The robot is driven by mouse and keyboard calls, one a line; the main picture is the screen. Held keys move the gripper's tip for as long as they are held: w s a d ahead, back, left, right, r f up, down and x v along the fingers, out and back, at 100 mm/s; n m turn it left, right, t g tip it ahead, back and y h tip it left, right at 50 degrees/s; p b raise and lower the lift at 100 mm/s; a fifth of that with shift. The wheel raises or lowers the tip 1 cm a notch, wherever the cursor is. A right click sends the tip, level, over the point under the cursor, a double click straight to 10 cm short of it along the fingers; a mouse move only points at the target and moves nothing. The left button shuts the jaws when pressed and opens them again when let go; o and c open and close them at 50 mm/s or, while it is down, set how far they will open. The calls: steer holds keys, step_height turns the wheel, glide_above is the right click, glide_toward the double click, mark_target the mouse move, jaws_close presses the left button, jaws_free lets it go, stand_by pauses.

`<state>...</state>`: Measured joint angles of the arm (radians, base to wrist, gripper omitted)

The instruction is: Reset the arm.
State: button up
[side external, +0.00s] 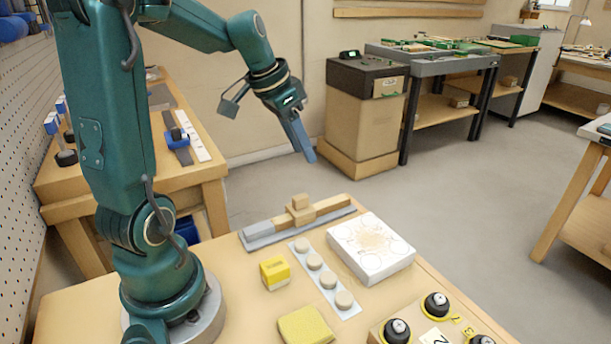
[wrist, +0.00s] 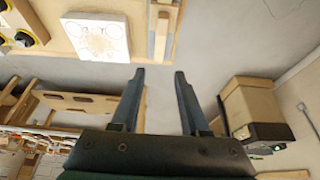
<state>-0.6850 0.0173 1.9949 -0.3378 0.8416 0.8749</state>
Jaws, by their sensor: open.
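My teal arm rises from the left of the bench and reaches out to the right in the side external view. My gripper (side external: 300,138) hangs in the air above and beyond the bench's far edge, pointing down and to the right. In the wrist view the two blue-grey fingers of my gripper (wrist: 159,76) stand apart with bare floor showing between them. Nothing is held, and nothing touches the fingers.
The bench (side external: 75,305) holds a white patterned block (side external: 388,262), a yellow block (side external: 274,272), a yellow sponge-like pad (side external: 305,326), a strip with several round pegs (side external: 322,275), a grey rail with wooden pieces (side external: 262,238) and black knobs (side external: 437,305). A cardboard-coloured cabinet (side external: 362,120) stands beyond open floor.

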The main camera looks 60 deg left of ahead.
steer(key=shift+r, duration=0.5)
steer(key=s+d+r+m+t, duration=0.1)
steer(key=s+d+r+m, duration=0.15)
steer(key=d, duration=0.75)
steer(key=s+d+f+n, duration=0.2)
steer(key=s+d+f, duration=0.1)
steer(key=s, duration=0.6)
steer(key=shift+s+d+f, duration=0.15)
steer(key=shift+d, duration=0.75)
steer(key=shift+n, duration=0.25)
